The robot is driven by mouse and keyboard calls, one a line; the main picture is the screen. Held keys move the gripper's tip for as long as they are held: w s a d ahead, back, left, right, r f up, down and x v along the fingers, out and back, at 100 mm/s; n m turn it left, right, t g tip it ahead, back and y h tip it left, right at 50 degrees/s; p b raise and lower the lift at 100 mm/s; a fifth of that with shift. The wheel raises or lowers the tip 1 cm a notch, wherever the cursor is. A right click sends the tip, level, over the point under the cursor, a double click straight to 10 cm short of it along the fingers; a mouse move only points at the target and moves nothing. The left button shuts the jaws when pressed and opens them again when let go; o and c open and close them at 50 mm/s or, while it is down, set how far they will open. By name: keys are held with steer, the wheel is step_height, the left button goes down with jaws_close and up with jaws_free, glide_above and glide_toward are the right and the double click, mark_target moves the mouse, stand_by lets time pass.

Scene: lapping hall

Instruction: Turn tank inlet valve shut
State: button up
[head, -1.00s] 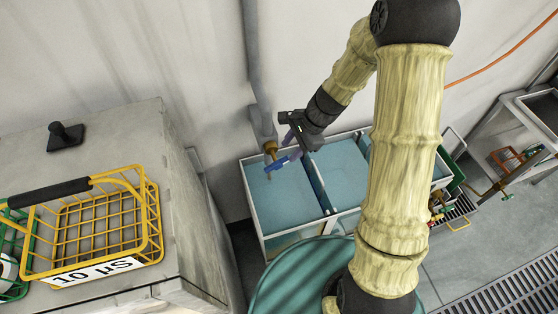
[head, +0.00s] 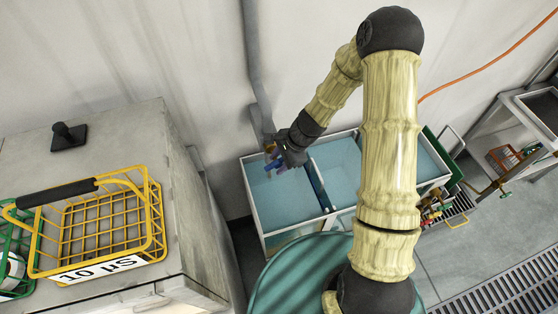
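The tank (head: 257,219) is a white-framed basin with blue-green water, split by dividers, against the wall. A grey pipe (head: 252,65) runs down the wall to a brass inlet valve with a blue handle (head: 282,169) above the tank's left compartment. My gripper (head: 279,158) is at the valve, with its dark body covering most of the brass and part of the handle. The handle shows just below and beside the fingers. I cannot tell whether the fingers touch or grip it.
A grey cabinet (head: 95,141) at left carries a yellow wire basket (head: 150,215), a green basket (head: 8,245) and a black knob-like item (head: 68,137). A teal round surface (head: 275,290) lies in front of the tank. A bench (head: 520,120) stands at right, near a floor grating (head: 500,285).

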jaws_close()
steer(key=shift+f+b, duration=0.15)
steer(key=shift+b, duration=0.25)
steer(key=y+b, duration=0.2)
steer(key=b, duration=0.1)
steer(key=shift+w+d+f+g, duration=0.1)
steer(key=shift+f+g, duration=0.1)
steer(key=shift+g, duration=0.1)
steer(key=shift+y+b, duration=0.85)
steer(key=shift+y, duration=0.35)
steer(key=shift+r+g+y+b, duration=0.1)
steer(key=shift+g+y+b, duration=0.25)
steer(key=shift+y, duration=0.15)
steer(key=shift+r, duration=0.1)
jaws_free()
